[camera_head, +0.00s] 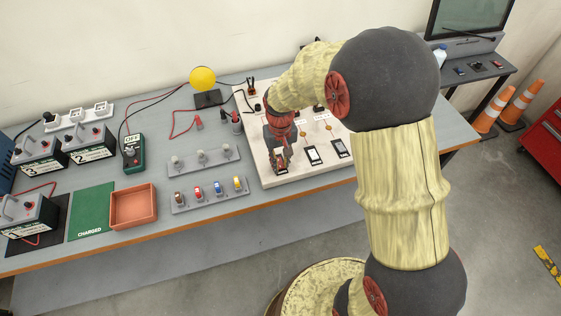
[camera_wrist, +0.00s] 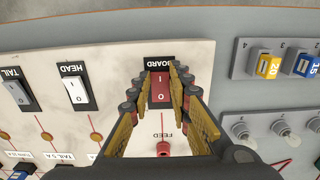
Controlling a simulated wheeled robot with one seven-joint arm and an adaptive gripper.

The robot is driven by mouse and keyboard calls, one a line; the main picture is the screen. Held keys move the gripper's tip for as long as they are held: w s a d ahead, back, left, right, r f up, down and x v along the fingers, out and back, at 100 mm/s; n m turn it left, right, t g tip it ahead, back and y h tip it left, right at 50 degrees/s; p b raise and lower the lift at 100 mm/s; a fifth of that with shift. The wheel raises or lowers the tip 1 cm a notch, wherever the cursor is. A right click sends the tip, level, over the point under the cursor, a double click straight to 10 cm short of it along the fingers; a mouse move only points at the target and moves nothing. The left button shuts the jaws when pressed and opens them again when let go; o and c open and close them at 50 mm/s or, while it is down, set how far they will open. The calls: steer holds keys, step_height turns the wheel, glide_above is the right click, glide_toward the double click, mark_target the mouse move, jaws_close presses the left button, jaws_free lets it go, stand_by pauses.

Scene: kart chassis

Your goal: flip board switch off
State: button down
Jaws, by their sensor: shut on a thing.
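The board switch (camera_wrist: 160,90) is a red rocker under a black BOARD label (camera_wrist: 160,61) in the wrist view. Its mark O shows at the lower end; I cannot tell which way it is tipped. My gripper (camera_wrist: 160,76) has its fingers on the left and right sides of the switch, shut on it. In the head view my gripper (camera_head: 281,160) is down at the front left of the white panel (camera_head: 262,178), and it mostly hides the switch there.
A red FEED socket (camera_wrist: 163,149) lies just below. A grey fuse holder (camera_head: 210,196) stands left of the panel in the head view.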

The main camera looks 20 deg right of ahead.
steer(key=p, duration=0.1)
steer(key=g+p, duration=0.1)
steer(key=p, duration=0.1)
steer(key=shift+w+r, duration=0.25)
steer(key=shift+r, duration=0.05)
steer(key=shift+w+g+p, duration=0.2)
steer(key=shift+g+p, duration=0.6)
steer(key=shift+p, duration=0.2)
steer(key=shift+f, duration=0.1)
steer(key=c, duration=1.6)
jaws_free()
steer(key=shift+c, duration=0.2)
steer(key=v, duration=1.2)
steer(key=shift+w+f, duration=0.1)
steer(key=shift+w, duration=0.05)
